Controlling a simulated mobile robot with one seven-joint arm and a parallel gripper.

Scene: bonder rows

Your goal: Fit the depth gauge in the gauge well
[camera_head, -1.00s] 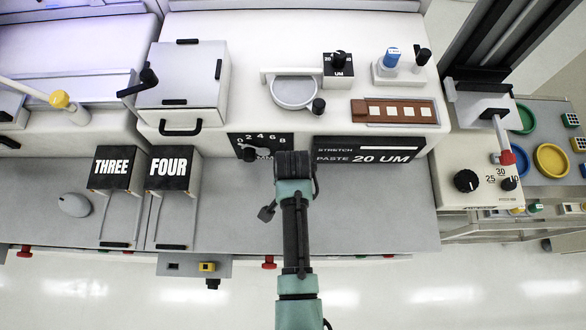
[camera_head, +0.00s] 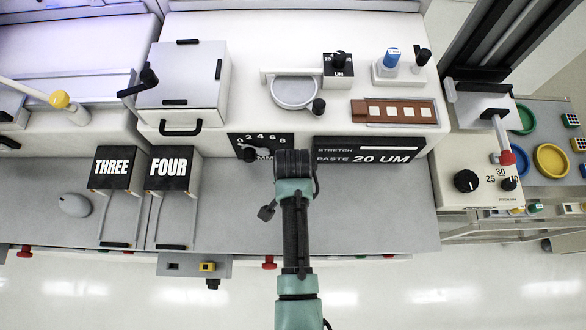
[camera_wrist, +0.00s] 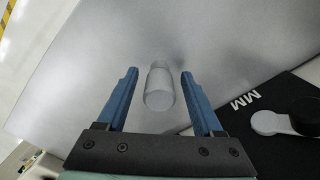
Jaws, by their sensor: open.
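My gripper (camera_wrist: 160,72) is open and empty in the wrist view, its two blue fingers spread. A pale grey cylinder (camera_wrist: 159,88), which looks like the depth gauge, shows between the fingers over the grey counter, with a gap on each side. I cannot tell whether it stands or lies. In the head view my arm hides the cylinder and the fingers, and my wrist (camera_head: 294,165) is over the counter in front of the machine. I cannot pick out the gauge well for certain.
The grey counter (camera_head: 370,215) is clear right of my arm. Boxes marked THREE (camera_head: 113,168) and FOUR (camera_head: 172,169) stand to the left. A black dial panel (camera_wrist: 275,112) lies close to my right finger. A blue-topped knob (camera_head: 391,57) sits on a white block at the back.

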